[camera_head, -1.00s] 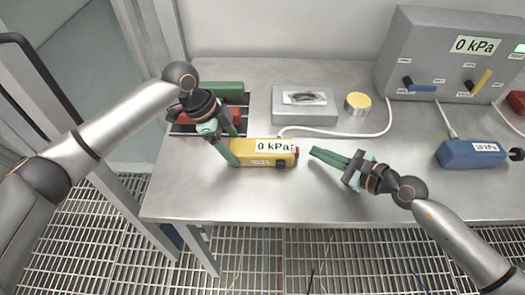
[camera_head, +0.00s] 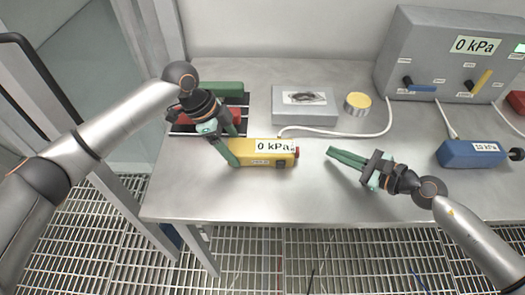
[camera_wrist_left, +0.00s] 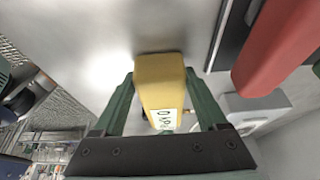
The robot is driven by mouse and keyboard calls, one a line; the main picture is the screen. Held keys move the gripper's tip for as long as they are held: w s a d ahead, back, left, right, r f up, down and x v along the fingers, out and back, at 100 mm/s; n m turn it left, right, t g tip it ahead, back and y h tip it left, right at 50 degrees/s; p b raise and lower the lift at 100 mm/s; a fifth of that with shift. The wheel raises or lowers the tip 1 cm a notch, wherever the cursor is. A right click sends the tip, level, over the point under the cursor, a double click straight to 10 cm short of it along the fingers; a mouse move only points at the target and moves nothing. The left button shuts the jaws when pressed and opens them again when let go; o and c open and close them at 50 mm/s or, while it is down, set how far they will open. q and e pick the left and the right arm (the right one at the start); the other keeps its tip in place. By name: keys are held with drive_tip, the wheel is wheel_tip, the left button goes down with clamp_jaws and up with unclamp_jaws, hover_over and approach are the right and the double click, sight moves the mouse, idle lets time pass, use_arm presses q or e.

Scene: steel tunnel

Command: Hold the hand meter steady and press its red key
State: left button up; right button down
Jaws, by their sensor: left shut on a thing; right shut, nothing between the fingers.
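The yellow hand meter (camera_head: 240,151) lies on the steel table, and its white display reads 0 kPa. Its red key (camera_head: 297,152) is on the right end. My left gripper (camera_head: 236,150) is shut on the meter's left part. In the left wrist view the yellow meter body (camera_wrist_left: 160,80) sits between the green fingers of my left gripper (camera_wrist_left: 160,95). My right gripper (camera_head: 331,153) is shut and empty, a short gap to the right of the red key, its fingers pointing left toward the key.
A grey box (camera_head: 305,107) and a yellow-topped round tin (camera_head: 357,103) stand behind the meter, with a white hose running past. A grey panel (camera_head: 452,60) and a blue meter (camera_head: 470,153) are at right. A rack (camera_head: 180,127) holds red and green blocks at left.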

use_arm(q)
drive_tip(key=o, duration=1.5)
